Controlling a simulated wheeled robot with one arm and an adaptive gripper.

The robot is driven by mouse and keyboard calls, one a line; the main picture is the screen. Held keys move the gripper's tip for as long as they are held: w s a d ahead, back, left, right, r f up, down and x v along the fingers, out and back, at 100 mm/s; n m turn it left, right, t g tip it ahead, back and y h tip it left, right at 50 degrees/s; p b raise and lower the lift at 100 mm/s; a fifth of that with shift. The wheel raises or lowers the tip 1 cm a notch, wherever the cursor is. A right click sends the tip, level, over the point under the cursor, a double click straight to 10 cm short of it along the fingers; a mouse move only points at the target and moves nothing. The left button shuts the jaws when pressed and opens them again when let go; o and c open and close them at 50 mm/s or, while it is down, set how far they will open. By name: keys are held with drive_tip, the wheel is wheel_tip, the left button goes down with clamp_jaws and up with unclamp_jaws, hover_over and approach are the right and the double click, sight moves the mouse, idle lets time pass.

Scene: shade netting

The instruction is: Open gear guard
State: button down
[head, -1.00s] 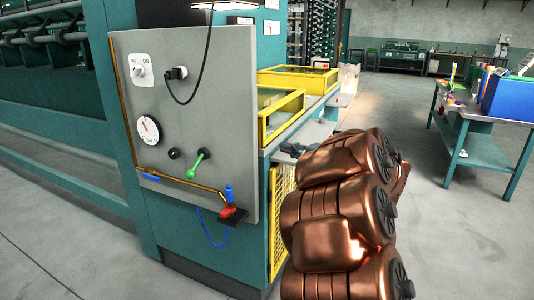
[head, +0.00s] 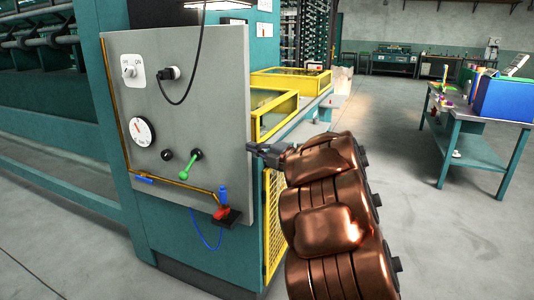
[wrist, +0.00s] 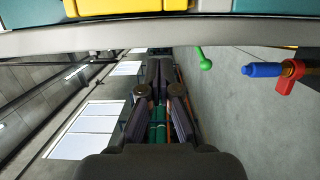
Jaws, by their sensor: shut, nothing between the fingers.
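Two yellow-framed guards with clear panes sit on the teal machine's ledge, a near one (head: 274,114) and a far one (head: 292,82). Both look lowered. A yellow mesh panel (head: 273,225) stands below them on the machine's side, partly hidden by my arm. I cannot tell which of these is the gear guard. My gripper (head: 256,148) is shut and empty, beside the right edge of the grey control panel and just below the near guard; contact is unclear. It also shows in the wrist view (wrist: 158,72). Yellow parts (wrist: 125,7) show at that view's top edge.
The grey control panel (head: 215,115) carries a switch, plug, dial, green lever (head: 188,165) and red valve handle (head: 221,213), close to my gripper's left. A teal table (head: 480,135) with a blue box stands right. The floor between is clear.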

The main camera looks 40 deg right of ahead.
sight(251, 140)
drive_tip(key=shift+w+d, duration=0.5)
drive_tip(key=shift+d, duration=0.4)
drive_tip(key=shift+w+d, duration=0.45)
drive_tip(key=shift+d, duration=0.4)
